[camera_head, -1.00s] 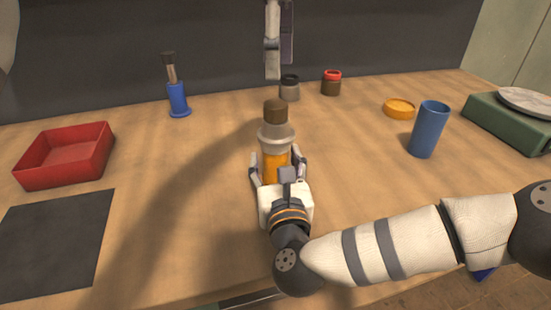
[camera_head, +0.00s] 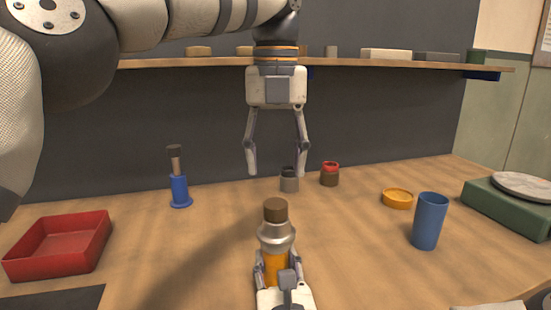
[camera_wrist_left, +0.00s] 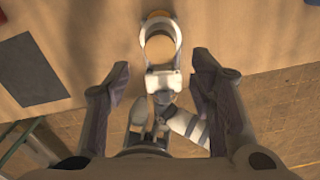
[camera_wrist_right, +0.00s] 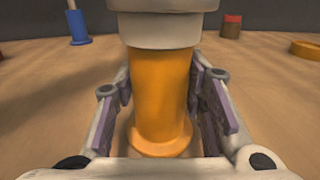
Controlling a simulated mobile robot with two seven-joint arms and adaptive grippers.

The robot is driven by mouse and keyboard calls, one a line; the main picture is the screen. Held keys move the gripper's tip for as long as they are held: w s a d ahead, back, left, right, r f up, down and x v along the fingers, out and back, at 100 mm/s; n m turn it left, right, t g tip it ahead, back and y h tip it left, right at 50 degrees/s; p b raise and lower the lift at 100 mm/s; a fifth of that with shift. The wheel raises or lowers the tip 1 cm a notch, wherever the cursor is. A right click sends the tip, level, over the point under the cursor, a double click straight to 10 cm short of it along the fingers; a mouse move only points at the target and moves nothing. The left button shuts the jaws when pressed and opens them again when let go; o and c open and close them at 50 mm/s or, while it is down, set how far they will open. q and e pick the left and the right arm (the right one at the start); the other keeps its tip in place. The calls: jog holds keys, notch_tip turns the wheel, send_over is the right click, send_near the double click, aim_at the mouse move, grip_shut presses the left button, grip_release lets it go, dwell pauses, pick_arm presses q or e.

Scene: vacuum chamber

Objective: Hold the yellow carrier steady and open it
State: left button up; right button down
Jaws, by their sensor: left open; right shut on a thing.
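The yellow carrier (camera_head: 276,266) stands upright on the wooden table, with a grey collar and a brown cap (camera_head: 275,210) on top. My right gripper (camera_head: 272,272) is shut on its yellow body from the front, one finger on each side. The right wrist view shows the yellow body (camera_wrist_right: 160,95) between the fingers. My left gripper (camera_head: 277,172) is open and empty, pointing down above the carrier in the picture. In the left wrist view the cap (camera_wrist_left: 160,47) shows beyond and between the open left fingers (camera_wrist_left: 163,75).
A red tray (camera_head: 60,246) is at the left. A blue cup (camera_head: 429,222), a yellow dish (camera_head: 397,198) and a green box (camera_head: 510,207) are at the right. A shelf (camera_head: 400,66) runs above.

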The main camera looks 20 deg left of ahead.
aim_at(276, 203)
pick_arm(q)
jog(key=shift+m, duration=0.7)
jog(key=shift+f, duration=0.2)
notch_tip(276, 203, down, 8)
jog(key=shift+r, duration=0.2)
jog(key=shift+c, duration=0.2)
